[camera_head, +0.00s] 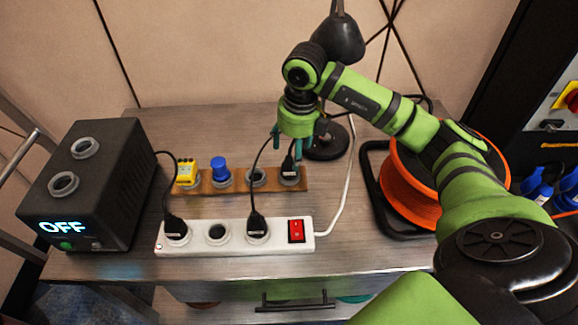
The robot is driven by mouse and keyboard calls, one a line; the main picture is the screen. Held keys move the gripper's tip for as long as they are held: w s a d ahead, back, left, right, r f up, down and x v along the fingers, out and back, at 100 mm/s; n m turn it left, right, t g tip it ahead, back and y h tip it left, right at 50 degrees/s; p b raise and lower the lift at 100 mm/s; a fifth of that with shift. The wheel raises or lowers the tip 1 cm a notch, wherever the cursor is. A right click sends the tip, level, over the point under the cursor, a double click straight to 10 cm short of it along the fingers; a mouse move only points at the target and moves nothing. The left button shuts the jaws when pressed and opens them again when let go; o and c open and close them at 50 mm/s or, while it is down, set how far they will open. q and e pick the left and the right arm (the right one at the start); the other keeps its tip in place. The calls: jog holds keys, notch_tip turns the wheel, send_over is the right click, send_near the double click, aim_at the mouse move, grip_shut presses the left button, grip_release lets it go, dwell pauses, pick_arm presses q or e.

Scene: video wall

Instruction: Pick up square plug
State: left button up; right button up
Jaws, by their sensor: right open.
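A yellow, boxy plug (187,172) stands in the leftmost ring of a brown wooden board (207,187) on the table; its square shape fits the task's name best. A blue round plug (220,168) stands in the ring to its right. A black plug (288,165) stands at the board's right end. My right gripper (288,147) points down with its fingers apart, above and around the top of this black plug. I cannot tell whether it touches the plug. My left gripper is out of view.
A white power strip (277,240) with a red switch (296,231) and two black plugs lies in front. A black box (105,180) reading OFF is at left. A black lamp (338,38) and orange cable reel (410,195) stand at right.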

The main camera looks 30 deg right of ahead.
aim_at(290, 161)
jog(key=f, duration=0.3)
jog(key=w+f+p, duration=0.1)
jog(key=f, duration=0.2)
jog(key=shift+w+a+f, duration=0.15)
jog(key=shift+f, duration=0.05)
jog(key=c, duration=1.4)
